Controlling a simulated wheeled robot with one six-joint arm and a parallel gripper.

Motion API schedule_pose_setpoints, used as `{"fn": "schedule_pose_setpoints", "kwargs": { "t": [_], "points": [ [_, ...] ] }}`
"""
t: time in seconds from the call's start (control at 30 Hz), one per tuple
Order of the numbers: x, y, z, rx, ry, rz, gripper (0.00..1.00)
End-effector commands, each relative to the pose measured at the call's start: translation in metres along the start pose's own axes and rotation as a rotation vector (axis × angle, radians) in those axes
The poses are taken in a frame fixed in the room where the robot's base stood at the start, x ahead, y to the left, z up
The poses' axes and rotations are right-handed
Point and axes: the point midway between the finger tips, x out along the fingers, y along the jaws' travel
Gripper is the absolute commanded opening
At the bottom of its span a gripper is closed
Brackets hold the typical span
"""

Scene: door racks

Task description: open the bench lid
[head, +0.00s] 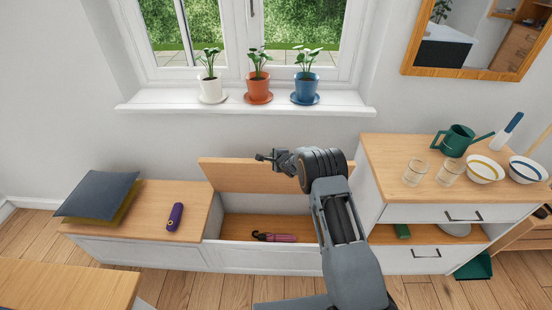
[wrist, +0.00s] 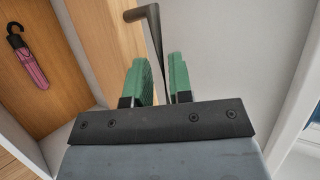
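The bench lid (head: 235,176) is a wooden panel, raised and standing near upright at the back of the bench's right part. The compartment (head: 228,222) below it is open, with a pink folded umbrella (head: 275,237) inside. The umbrella also shows in the wrist view (wrist: 31,62). My gripper (head: 268,157) is at the lid's upper edge. My arm hides the right part of the lid and compartment.
A grey cushion (head: 97,194) and a purple object (head: 175,216) lie on the bench's left top. Potted plants stand on the windowsill (head: 150,103) behind. A cabinet (head: 385,150) with glasses, bowls and a green watering can stands close at right.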

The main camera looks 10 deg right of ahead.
Motion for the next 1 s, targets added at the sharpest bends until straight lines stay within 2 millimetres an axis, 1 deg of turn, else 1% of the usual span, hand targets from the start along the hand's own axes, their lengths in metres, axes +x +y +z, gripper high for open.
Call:
{"fn": "schedule_pose_setpoints", "kwargs": {
  "t": [0.03, 0.17, 0.7, 0.77, 0.87, 1.0],
  "points": [
    [0.0, 0.001, -0.001, 0.0, 0.001, 0.002, 0.24],
    [-0.001, 0.001, -0.004, 0.002, 0.006, 0.002, 0.37],
    [-0.003, 0.003, -0.005, 0.004, 0.01, 0.007, 0.37],
    [-0.006, 0.002, -0.005, 0.004, 0.009, 0.007, 0.37],
    [-0.016, 0.002, -0.005, 0.004, 0.009, 0.007, 0.37],
    [-0.039, 0.001, -0.004, 0.003, 0.009, 0.005, 0.37]
  ]
}}
